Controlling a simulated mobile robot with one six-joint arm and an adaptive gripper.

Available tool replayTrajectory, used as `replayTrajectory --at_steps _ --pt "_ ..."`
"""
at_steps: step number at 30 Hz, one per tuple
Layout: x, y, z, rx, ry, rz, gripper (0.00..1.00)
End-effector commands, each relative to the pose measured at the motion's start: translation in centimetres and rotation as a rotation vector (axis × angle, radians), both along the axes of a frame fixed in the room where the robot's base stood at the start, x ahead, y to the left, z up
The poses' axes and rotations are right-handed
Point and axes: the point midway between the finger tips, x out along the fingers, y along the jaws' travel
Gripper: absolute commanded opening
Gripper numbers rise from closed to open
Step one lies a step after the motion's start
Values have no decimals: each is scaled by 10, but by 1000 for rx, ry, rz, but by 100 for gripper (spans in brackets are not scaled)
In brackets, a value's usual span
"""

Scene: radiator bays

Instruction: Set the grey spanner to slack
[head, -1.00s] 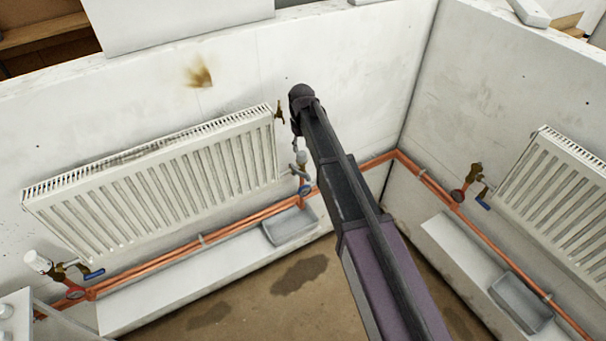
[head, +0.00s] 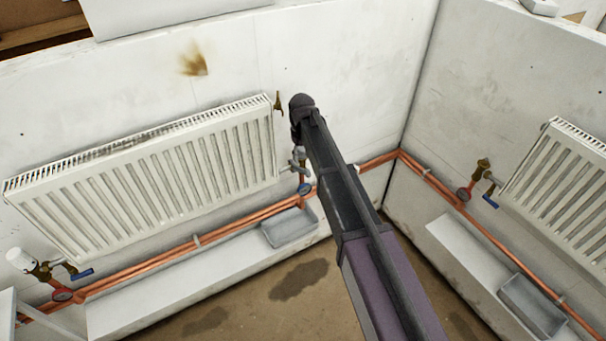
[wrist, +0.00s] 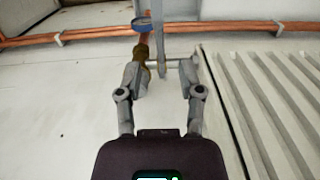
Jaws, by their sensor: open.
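The grey spanner appears to be the long grey bar (wrist: 161,38) in the wrist view, standing upright in the picture beside a brass valve (wrist: 142,54). My gripper (wrist: 162,72) is open, with its left finger over the brass valve and its right finger to the right of the bar. The bar's lower end lies between the fingertips; I cannot tell whether either finger touches it. In the head view, my arm hides most of the gripper, and the grey parts by the radiator's right end are too small to separate.
A white radiator (head: 150,175) hangs left of my arm. Copper pipes (head: 160,268) run low along the wall, with a grey tray (head: 287,229) below. A blue round tag (wrist: 143,22) sits near the pipe. Another radiator (head: 570,190) is on the right wall.

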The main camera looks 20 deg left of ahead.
Motion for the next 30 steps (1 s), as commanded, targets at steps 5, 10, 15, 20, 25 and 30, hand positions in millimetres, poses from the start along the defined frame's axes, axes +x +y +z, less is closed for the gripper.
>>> replayTrajectory --at_steps 5,10,15,20,25,30 --pt "0 0 -18 0 0 0 49" --pt "0 0 -31 0 0 0 49" --pt "0 0 -44 0 0 0 49" --pt "0 0 -56 0 0 0 49" --pt "0 0 -64 0 0 0 49" --pt "0 0 -69 0 0 1 49"
